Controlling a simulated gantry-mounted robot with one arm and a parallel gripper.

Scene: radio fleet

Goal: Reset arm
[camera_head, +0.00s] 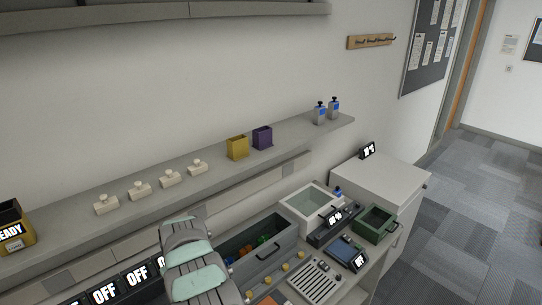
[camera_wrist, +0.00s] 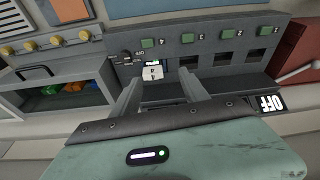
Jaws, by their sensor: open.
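My arm, grey with pale green panels, rises from the bottom of the head view, and its gripper is hidden there. In the wrist view my gripper (camera_wrist: 160,92) is open, with two grey fingers spread apart in front of a dark grey panel (camera_wrist: 225,50). The panel has a row of green buttons with numbers and dark slots below. A small white block with dark marks (camera_wrist: 152,73) shows beyond the fingers, at the panel's left slot. I cannot tell whether the fingers touch anything, but no object is visibly clamped between them.
A grey open bin (camera_head: 285,235) holds coloured pieces. A white tray (camera_head: 290,203), a green bin (camera_head: 364,232) and a white cabinet (camera_head: 400,175) stand at the right. The wall shelf (camera_head: 215,165) carries white blocks, a yellow box (camera_head: 237,148), a purple box (camera_head: 262,137) and blue-labelled bottles.

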